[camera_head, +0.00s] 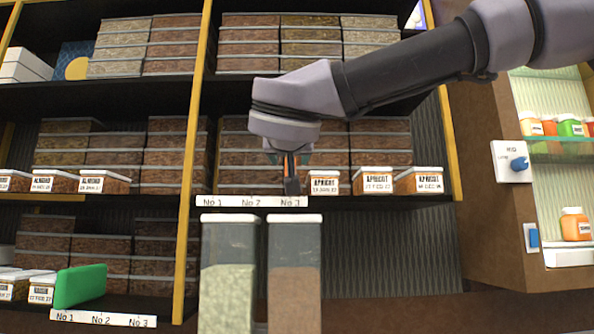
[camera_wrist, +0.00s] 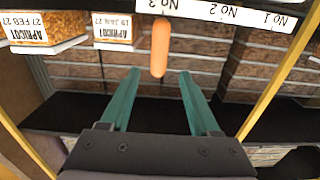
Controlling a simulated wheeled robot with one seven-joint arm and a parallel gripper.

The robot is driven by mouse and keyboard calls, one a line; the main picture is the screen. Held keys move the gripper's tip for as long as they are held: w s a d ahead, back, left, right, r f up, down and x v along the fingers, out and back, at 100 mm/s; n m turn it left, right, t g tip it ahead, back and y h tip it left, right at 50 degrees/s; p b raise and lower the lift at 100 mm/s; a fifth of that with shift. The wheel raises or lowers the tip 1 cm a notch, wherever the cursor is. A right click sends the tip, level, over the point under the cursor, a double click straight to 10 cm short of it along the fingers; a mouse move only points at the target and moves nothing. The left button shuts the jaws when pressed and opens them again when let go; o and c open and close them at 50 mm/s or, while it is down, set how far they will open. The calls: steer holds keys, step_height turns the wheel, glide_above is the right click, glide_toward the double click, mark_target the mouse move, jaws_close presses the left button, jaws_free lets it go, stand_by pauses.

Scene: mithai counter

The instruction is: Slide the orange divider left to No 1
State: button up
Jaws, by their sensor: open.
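The orange divider (camera_wrist: 160,47) stands upright at the No 3 mark of the label strip (camera_wrist: 215,10) in the wrist view, which is upside down. In the head view it is mostly hidden behind my gripper (camera_head: 288,178); only a thin orange sliver shows. The label strip (camera_head: 230,202) carries No 1, No 2 and No 3 from left to right. My gripper (camera_wrist: 157,74) is open, with its two teal fingers to either side of the divider's line. The fingertips look near the divider's end; I cannot tell if they touch it.
Apricot boxes (camera_head: 323,183) stand just right of the divider. Stacked brown boxes (camera_head: 234,150) fill the shelf behind. A yellow post (camera_head: 190,150) bounds the bay on the left. Two tall containers (camera_head: 294,270) stand below the strip. A green divider (camera_head: 80,286) is on the lower left shelf.

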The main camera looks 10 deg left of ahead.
steer(key=x, duration=1)
steer(key=shift+w+d, duration=0.1)
steer(key=shift+w, duration=0.25)
jaws_close()
stand_by(0.9)
